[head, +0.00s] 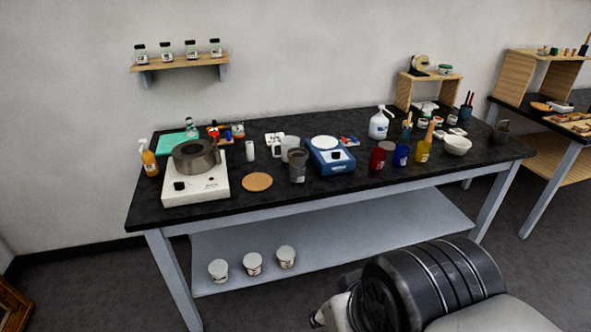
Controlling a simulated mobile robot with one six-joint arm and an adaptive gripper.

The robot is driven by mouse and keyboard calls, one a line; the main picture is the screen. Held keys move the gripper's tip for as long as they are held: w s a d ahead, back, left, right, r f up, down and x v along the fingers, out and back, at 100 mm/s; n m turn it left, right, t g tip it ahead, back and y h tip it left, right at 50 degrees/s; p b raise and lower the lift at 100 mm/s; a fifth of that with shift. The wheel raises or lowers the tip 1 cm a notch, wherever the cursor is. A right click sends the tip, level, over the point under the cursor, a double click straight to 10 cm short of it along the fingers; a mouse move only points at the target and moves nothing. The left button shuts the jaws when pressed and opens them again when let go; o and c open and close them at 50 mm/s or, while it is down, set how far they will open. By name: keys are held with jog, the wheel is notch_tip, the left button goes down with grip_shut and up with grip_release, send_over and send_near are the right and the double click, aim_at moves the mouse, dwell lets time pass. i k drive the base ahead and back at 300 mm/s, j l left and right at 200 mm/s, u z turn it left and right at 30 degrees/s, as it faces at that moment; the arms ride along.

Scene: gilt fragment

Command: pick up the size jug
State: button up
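A small dark grey jug-like vessel (501,132) stands upright near the right end of the black-topped table (244,202). It is the most jug-like thing in view, but it is small and I see no label on it. A dark grey cup-shaped container (297,166) stands near the table's middle, just left of a blue hot plate or scale (330,159). I cannot tell for certain which one is the size jug. My arm shows at the lower right, in front of the table and apart from both vessels. My gripper's fingers are not visible.
A white hot plate (197,188) with a dark pot (195,155) stands at the left. Bottles, including a white spray bottle (378,123), and a white bowl (457,145) crowd the right half. Three tubs sit on the lower shelf (330,258). Another table stands right.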

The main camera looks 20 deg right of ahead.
aim_at(287, 142)
jog(key=i+l, duration=0.3)
jog(key=i, duration=0.2)
jog(key=i+l, duration=0.3)
jog(key=i, duration=0.2)
jog(key=i+l, duration=0.3)
jog(key=i, duration=0.2)
jog(key=i+l, duration=0.3)
jog(key=i, duration=0.2)
jog(key=u, duration=0.05)
